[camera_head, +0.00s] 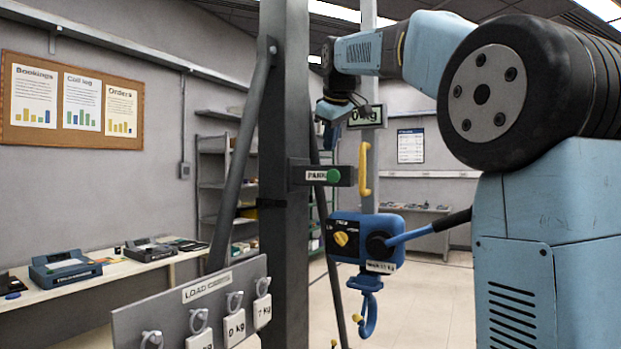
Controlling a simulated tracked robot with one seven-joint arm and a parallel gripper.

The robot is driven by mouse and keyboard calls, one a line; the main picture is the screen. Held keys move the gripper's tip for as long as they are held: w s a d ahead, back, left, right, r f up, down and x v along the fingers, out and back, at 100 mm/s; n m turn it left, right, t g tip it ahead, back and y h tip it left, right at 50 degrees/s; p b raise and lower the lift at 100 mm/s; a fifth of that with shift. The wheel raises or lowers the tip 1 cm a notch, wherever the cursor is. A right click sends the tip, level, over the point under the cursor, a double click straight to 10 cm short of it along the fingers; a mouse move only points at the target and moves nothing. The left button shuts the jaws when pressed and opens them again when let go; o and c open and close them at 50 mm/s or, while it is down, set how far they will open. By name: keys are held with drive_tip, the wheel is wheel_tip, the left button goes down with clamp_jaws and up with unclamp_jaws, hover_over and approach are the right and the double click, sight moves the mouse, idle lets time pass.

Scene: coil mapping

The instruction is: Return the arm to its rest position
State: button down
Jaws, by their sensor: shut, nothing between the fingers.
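My arm rises on the right and reaches across the top of the view, its forearm pointing left and its wrist bent down. My gripper (329,134) hangs small and partly in shadow beside the grey steel post, above the green button. It is shut, and no object shows in it. Its fingertips are hard to make out.
A post (284,200) bears a green button (333,175) with a partly readable label. A blue hoist (365,240) with a lower hook (368,310) hangs under a yellow hook (365,170). A readout (365,117) stands behind my wrist. A load rack (200,305) holds ringed weights.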

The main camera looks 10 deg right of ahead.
drive_tip(key=s+d+f+m+g, duration=0.1)
drive_tip(key=s+d+f+m, duration=0.2)
drive_tip(key=s+f, duration=3.1)
drive_tip(key=m, duration=0.5)
drive_tip(key=shift+d+f+m+g, duration=0.15)
drive_tip(key=shift+m+g, duration=0.15)
drive_tip(key=shift+g, duration=0.1)
